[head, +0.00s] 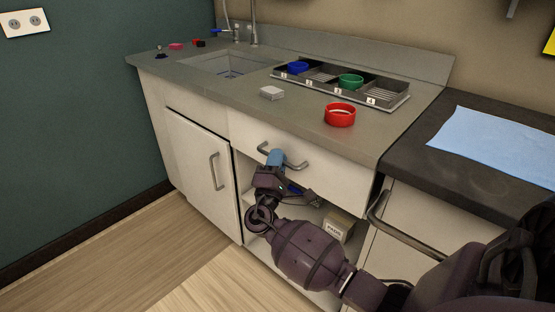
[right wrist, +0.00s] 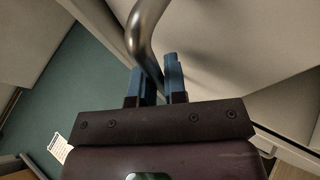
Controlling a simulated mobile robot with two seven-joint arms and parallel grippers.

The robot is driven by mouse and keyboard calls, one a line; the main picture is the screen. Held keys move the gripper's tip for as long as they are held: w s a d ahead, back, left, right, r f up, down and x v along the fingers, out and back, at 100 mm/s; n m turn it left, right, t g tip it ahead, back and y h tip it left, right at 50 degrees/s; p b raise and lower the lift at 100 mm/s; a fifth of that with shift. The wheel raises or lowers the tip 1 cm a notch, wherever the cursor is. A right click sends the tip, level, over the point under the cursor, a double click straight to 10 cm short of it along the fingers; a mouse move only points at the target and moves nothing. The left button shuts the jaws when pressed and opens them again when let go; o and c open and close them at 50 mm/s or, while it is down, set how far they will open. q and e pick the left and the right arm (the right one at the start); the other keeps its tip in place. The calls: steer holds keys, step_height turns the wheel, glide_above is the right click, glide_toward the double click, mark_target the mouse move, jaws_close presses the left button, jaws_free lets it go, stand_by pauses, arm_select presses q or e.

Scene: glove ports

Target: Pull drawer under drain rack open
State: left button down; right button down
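The drawer (head: 330,172) is a pale front under the counter, below the drain rack (head: 342,84), with a curved metal handle (head: 296,165). Its front looks about flush with the cabinet. My right gripper (head: 275,158) is at the left part of this handle. In the right wrist view the blue fingers (right wrist: 156,80) stand close on both sides of the handle bar (right wrist: 143,38), with little gap, so the gripper looks shut on it. The fingers hide part of the handle. My left gripper is not in view.
Below the drawer is an open cabinet space with a small box (head: 338,224). A cabinet door (head: 197,160) is at the left. On the counter are a red ring (head: 340,115) and a white block (head: 272,93). A second handle (head: 400,228) is at the right. The floor at left is clear.

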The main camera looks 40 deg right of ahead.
arm_select(q)
steer(key=b, duration=0.2)
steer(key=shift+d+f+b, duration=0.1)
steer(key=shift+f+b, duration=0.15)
steer(key=shift+b, duration=0.05)
arm_select(e)
steer(key=s+a, duration=0.2)
steer(key=a, duration=3.2)
steer(key=shift+s, duration=0.35)
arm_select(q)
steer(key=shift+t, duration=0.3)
arm_select(e)
steer(key=c, duration=1.5)
jaws_free()
steer(key=shift+v, duration=3.8)
